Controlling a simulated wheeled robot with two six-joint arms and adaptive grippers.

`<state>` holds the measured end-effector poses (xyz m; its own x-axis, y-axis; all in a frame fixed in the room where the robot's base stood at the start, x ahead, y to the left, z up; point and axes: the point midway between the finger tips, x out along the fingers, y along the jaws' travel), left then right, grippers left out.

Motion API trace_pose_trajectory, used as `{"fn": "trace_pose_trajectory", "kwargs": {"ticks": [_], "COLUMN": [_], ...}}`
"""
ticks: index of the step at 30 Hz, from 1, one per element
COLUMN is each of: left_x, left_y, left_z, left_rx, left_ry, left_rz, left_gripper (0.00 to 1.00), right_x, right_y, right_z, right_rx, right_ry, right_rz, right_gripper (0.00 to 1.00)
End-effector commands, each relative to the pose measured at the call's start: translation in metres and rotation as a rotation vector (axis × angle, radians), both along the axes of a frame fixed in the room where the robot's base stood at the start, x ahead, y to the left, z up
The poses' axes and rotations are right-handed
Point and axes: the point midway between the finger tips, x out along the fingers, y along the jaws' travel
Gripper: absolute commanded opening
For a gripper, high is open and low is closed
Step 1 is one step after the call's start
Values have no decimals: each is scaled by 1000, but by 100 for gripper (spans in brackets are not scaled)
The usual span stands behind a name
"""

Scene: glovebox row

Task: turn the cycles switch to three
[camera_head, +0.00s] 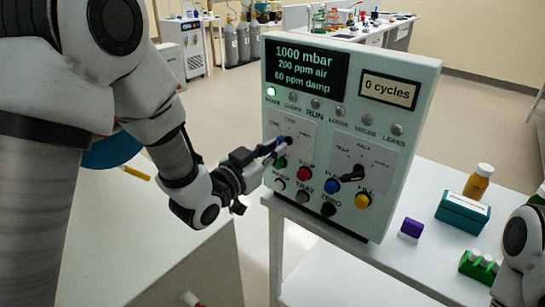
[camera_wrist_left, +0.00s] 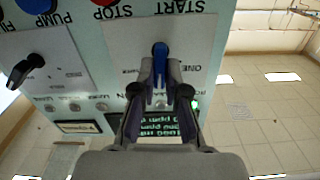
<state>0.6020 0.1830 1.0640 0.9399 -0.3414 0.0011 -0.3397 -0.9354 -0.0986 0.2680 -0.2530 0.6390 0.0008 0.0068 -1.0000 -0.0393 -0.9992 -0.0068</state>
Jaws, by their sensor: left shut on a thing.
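The cycles switch (camera_head: 284,139) has a blue handle on the left half of a pale control panel (camera_head: 415,140). It also shows in the left wrist view, where its blue handle (camera_wrist_left: 160,52) runs down between my fingers. The word ONE is printed to its right in that upside-down view; the other position labels are too small or hidden. Which position the handle points to I cannot tell. My left gripper (camera_head: 270,153) is shut on the handle. The panel display (camera_head: 389,89) reads 0 cycles. My right arm shows at the right edge; its gripper is out of view.
A black-handled switch (camera_head: 352,174) sits to the right on the panel. Green, red (camera_head: 304,174), blue and yellow (camera_head: 362,201) buttons lie below. A purple block (camera_head: 411,228), a teal box (camera_head: 463,212) and an orange bottle (camera_head: 478,181) stand on the white table right of the panel.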

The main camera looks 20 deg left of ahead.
Motion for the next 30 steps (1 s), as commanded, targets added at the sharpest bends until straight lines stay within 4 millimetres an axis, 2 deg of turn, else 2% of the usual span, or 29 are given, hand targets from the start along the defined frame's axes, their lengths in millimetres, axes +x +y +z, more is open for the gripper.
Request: {"fn": "trace_pose_trajectory", "kwargs": {"ticks": [3,10,27,28,30], "left_x": [0,0,0,0,0], "left_y": [0,-1,-1,-1,-1], "left_z": [-2,-1,0,0,0], "left_rx": [73,172,210,210,210], "left_ry": [-29,-63,-76,-76,-76], "left_rz": [0,0,0,0,0], "left_gripper": [0,0,0,16,38], "right_x": [0,0,0,0,0], "right_y": [0,0,0,0,0], "right_z": [-10,-17,-19,-19,-19], "right_rx": [0,0,0,0,0], "right_ry": [0,0,0,0,0], "right_rz": [0,0,0,0,0], "right_gripper": [40,40,40,40,40]}}
